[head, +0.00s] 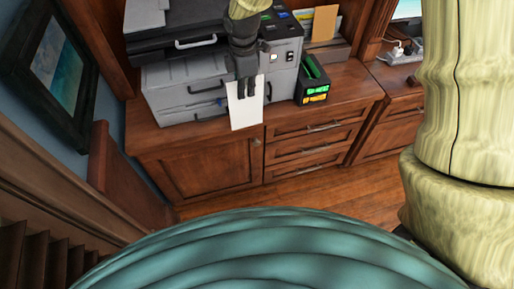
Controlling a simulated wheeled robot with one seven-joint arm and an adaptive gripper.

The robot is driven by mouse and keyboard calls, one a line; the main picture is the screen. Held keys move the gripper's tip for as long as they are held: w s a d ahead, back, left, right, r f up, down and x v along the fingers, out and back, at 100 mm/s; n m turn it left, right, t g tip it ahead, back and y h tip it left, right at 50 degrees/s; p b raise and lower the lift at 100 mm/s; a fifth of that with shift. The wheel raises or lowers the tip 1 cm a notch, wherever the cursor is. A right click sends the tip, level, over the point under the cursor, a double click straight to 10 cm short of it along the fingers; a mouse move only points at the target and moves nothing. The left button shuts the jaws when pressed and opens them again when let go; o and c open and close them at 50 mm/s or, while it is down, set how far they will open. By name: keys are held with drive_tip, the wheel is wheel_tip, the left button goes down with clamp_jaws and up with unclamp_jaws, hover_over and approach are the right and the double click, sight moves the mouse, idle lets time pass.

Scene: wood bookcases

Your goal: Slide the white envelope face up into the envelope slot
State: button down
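The white envelope (245,112) hangs below my gripper (246,90), roughly upright, in front of the cabinet's top edge. My dark gripper looks shut on its upper edge, and the fingers cover part of it. I cannot tell which side of the envelope is its face. A grey machine (283,50) with a control panel and a grey printer (180,82) with trays stand behind my gripper. I cannot identify the envelope slot with certainty; my gripper and the envelope hide part of the machines' fronts.
A black holder (313,84) with green and orange items stands right of the machine. An upright tan envelope or folder (325,22) is behind it. The wooden cabinet (205,170) has drawers at right. A framed picture (58,70) hangs at left. Wood floor (340,195) lies in front.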

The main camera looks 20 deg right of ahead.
sight(251, 117)
drive_tip(key=f+m+b, duration=0.1)
drive_tip(key=f+m, duration=0.1)
drive_tip(key=f, duration=0.1)
drive_tip(key=s+f+m+b, duration=0.1)
drive_tip(key=f+m, duration=0.2)
drive_tip(key=f, duration=0.1)
drive_tip(key=d+f+m+b, duration=0.1)
drive_tip(key=f+m, duration=0.1)
drive_tip(key=f, duration=0.2)
drive_tip(key=shift+s, duration=0.4)
drive_tip(key=s+d+f+m+b, duration=0.1)
drive_tip(key=f+m+b, duration=0.1)
drive_tip(key=f+m, duration=0.3)
drive_tip(key=s+d+f+m+b, duration=0.1)
drive_tip(key=d+f+m+b, duration=0.1)
drive_tip(key=f+m, duration=0.4)
drive_tip(key=shift+s+f+m+b, duration=0.3)
drive_tip(key=shift+s+f, duration=0.05)
drive_tip(key=shift+f, duration=0.55)
drive_tip(key=shift+d, duration=0.1)
